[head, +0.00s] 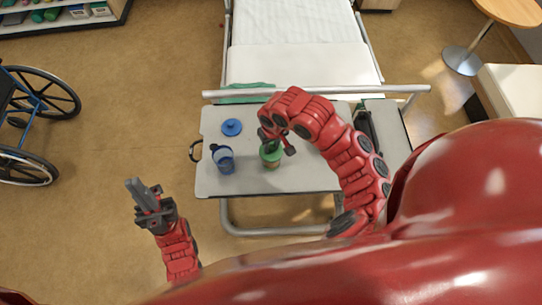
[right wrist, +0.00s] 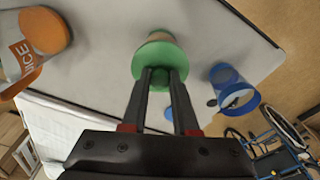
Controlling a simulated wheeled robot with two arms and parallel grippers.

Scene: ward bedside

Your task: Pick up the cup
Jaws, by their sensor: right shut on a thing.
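A cup with a green lid (head: 270,150) stands on the grey overbed table (head: 300,182). My right gripper (head: 272,143) is at its top. In the right wrist view, the fingers are closed on the knob of the green lid (right wrist: 158,54), and a brownish body shows beyond it. I cannot tell whether the cup is clear of the table. A blue cup (head: 223,160) stands open to the left; it also shows in the right wrist view (right wrist: 234,90). My left gripper (head: 142,188) is off the table's left side, holding nothing visible; its jaw gap is unclear.
A blue lid (head: 232,127) lies behind the blue cup. A container with an orange lid (right wrist: 43,30) stands at the left of the right wrist view. The bed (head: 295,55) is behind the table. A wheelchair (head: 35,120) stands left.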

